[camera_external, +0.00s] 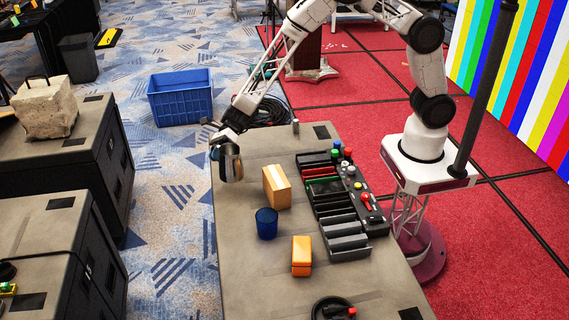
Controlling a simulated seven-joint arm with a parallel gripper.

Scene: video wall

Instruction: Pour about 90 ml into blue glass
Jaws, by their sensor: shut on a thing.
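The blue glass (266,224) stands upright on the grey table (240,270), left of the middle. My gripper (224,143) is at the table's far left edge, shut on a silver metal jug (231,164). The jug looks roughly upright, up and to the left of the blue glass and apart from it. What is in the jug and in the glass cannot be seen. The fingertips are small and partly hidden against the jug.
An orange-tan block (277,187) stands between jug and glass, to their right. A smaller orange box (301,256) is right of the glass, nearer the camera. A black slotted rack (340,205) fills the table's right side. A black round dish (333,308) sits at the front.

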